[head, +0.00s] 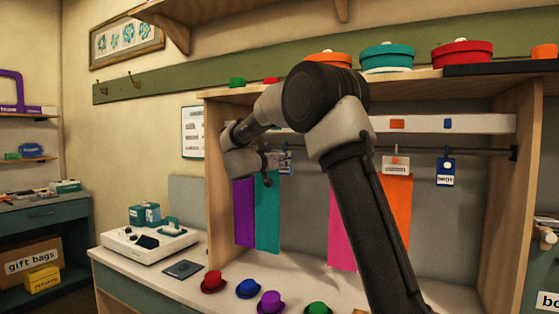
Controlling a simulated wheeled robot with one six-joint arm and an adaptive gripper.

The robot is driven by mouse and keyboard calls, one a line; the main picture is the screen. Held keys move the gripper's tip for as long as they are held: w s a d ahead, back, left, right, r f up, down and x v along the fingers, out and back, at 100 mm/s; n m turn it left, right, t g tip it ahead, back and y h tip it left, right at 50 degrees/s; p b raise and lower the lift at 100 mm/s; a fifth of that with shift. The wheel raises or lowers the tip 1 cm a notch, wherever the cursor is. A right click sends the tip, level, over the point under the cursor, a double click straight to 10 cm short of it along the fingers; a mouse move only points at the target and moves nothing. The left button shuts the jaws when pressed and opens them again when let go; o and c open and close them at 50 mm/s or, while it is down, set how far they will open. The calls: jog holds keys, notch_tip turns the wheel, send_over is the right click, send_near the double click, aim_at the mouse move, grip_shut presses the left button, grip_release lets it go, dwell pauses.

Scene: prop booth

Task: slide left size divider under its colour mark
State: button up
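My gripper (272,166) is at the rail inside the wooden booth, left of centre. Its fingers are small and partly hidden, so I cannot tell whether they are open or shut. A small blue-and-white divider (287,162) hangs right beside the fingertips; contact is unclear. Further right on the rail (430,151) hang a pale divider (396,166) and a blue divider (446,172). The pale board above carries an orange mark (397,124) and a blue mark (448,124), roughly above those two dividers. My arm hides the middle of the rail and part of the board.
Purple (244,213), teal (267,216), pink (340,230) and orange (399,205) cloths hang below the rail. Small hats, including a red one (212,282), stand on the counter. Round boxes, including a teal one (387,56), sit on top. The booth's side wall (220,190) is close left.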

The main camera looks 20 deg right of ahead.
grip_shut()
jog(key=s+d, duration=0.5)
jog(key=s, duration=0.1)
jog(key=shift+s, duration=0.35)
grip_release()
